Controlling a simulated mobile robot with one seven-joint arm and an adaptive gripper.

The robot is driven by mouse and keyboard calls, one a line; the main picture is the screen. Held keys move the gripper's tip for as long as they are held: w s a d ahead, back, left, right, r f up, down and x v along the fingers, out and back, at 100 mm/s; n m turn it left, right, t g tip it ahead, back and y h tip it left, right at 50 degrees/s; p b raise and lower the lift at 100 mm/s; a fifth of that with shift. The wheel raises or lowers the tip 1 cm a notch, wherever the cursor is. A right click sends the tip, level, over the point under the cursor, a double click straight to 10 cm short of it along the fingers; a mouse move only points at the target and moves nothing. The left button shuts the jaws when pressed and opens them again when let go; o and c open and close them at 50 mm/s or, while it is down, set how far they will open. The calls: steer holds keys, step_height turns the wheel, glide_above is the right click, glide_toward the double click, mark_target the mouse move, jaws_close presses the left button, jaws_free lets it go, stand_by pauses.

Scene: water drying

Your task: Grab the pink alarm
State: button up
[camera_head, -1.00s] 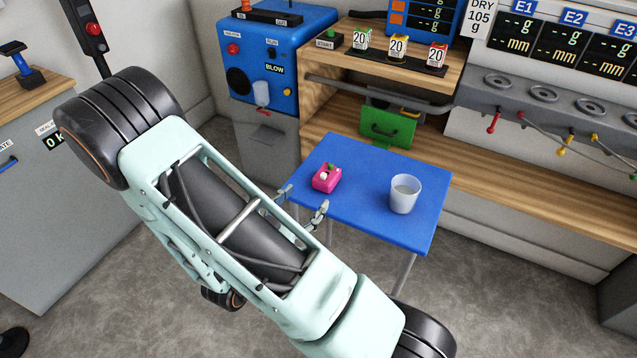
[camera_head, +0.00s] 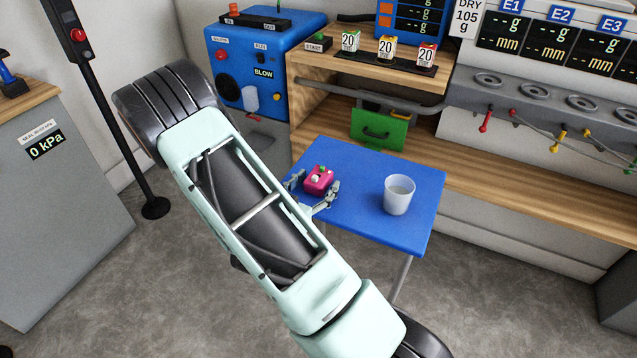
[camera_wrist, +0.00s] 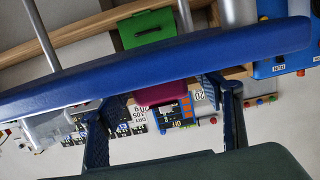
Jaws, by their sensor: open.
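The pink alarm (camera_head: 319,180) is a small pink box with a green button and a pale part on top. It sits on the left part of the blue table (camera_head: 352,221). My gripper (camera_head: 311,191) is open, with one finger on either side of the alarm at its near side; I cannot tell whether they touch it. In the wrist view the alarm (camera_wrist: 165,94) shows between the two open fingers (camera_wrist: 168,110), against the edge of the blue table (camera_wrist: 160,62).
A clear cup (camera_head: 399,195) stands on the table to the right of the alarm. A green box (camera_head: 379,130) is on the wooden bench behind. A blue machine (camera_head: 259,60) is at the back left. A dark post (camera_head: 110,130) stands at the left.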

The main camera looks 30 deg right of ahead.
steer(key=c, duration=1.3)
steer(key=shift+r, duration=0.1)
steer(key=shift+c, duration=0.2)
